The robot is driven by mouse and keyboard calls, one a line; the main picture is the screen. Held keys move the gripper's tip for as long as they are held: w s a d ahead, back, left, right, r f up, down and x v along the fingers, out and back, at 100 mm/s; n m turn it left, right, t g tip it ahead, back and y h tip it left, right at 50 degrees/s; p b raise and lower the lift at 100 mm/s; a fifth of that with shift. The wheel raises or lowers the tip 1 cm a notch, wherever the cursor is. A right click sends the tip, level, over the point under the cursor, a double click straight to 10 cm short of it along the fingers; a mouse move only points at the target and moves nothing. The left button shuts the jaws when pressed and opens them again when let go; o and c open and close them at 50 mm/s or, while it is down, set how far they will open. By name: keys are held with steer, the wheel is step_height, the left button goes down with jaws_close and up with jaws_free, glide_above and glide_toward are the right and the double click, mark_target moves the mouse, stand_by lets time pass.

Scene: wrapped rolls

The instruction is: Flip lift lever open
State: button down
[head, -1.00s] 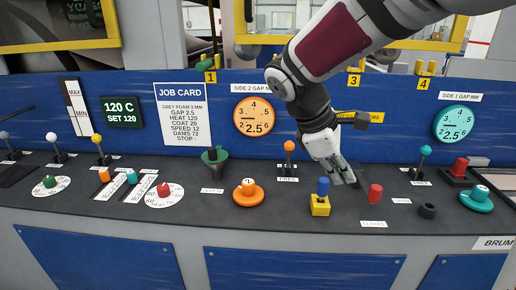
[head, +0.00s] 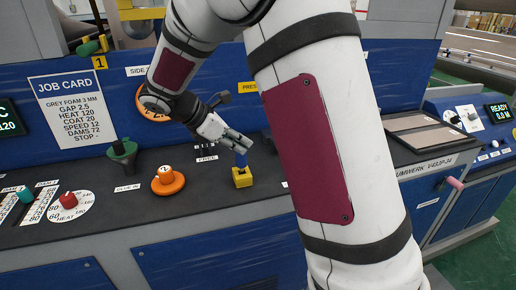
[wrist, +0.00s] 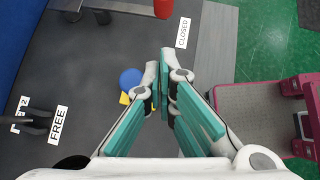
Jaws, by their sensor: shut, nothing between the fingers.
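A red lever (wrist: 163,8) shows at the top edge of the wrist view, next to a CLOSED label (wrist: 183,32). No readable label here names the lift lever. A blue-topped lever (head: 240,160) stands upright on a yellow base (head: 242,178) in the head view. Its round blue top also shows in the wrist view (wrist: 130,77). My gripper (head: 244,142) is shut and empty, above the console and close to the blue top; contact cannot be told. In the wrist view its fingertips (wrist: 166,56) lie between the blue top and the red lever. My arm hides the red lever in the head view.
An orange knob (head: 168,182) and a green-topped knob (head: 123,152) stand to the left on the dark console. A FREE label (wrist: 58,125) lies at left in the wrist view. The blue back panel (head: 60,65) rises behind. Green floor (wrist: 262,35) lies beyond the console edge.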

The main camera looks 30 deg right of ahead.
steer(key=x, duration=0.9)
steer(key=shift+d+f, duration=0.2)
steer(key=shift+s+d+r, duration=0.15)
steer(key=shift+d, duration=1.7)
steer(key=shift+s+d, duration=0.1)
